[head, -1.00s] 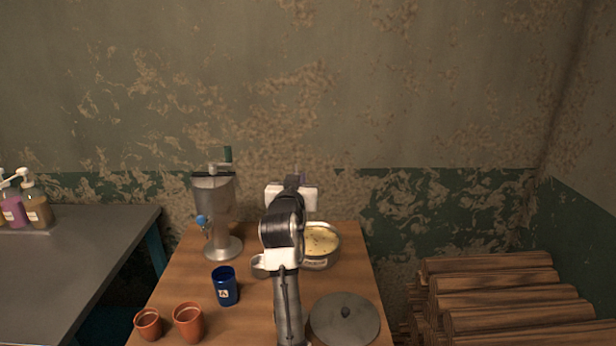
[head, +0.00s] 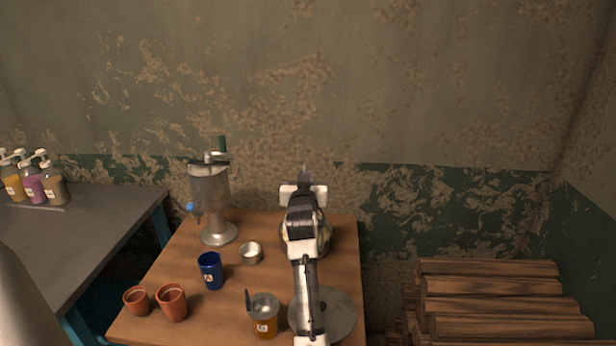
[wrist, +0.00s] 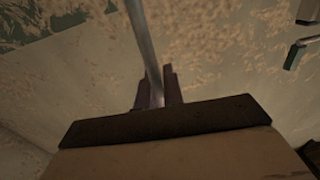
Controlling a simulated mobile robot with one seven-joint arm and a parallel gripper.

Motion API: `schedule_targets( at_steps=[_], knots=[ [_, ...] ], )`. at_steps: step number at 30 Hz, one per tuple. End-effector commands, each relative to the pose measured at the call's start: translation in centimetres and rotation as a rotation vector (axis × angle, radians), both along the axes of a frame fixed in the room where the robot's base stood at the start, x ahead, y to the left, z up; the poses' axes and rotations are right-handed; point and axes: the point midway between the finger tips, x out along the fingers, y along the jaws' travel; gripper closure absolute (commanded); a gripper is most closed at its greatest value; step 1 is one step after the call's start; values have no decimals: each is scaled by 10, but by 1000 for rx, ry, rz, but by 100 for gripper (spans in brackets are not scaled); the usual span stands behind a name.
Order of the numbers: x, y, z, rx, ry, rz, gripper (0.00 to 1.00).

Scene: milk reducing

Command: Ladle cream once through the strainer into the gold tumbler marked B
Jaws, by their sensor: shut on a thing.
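My gripper (wrist: 157,88) is shut on a thin grey metal handle (wrist: 146,42), seen in the wrist view; I take it for the ladle's. The ladle's bowl is not visible. In the head view my arm covers most of the cream pot (head: 325,243), and the gripper is over or just behind it. The gold tumbler (head: 266,329) stands at the table's front, left of my forearm. It has a small white label whose letter I cannot read surely. The grey strainer (head: 264,303) sits on its mouth, its dark handle sticking up at the left.
A blue tumbler (head: 211,272), a small metal cup (head: 251,254) and two clay cups (head: 172,303) stand to the left. A metal dispenser (head: 211,195) is behind them. The pot lid (head: 341,317) lies flat at the front right, partly under my arm. Stacked logs (head: 490,290) are at right.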

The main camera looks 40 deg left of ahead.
Motion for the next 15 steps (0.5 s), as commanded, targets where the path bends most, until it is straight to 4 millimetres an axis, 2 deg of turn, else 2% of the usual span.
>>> schedule_targets(
  at_steps=[8,15],
  knots=[
    [-5,3,-17,0,0,3,100],
    [-12,6,-41,0,0,6,100]
  ],
)
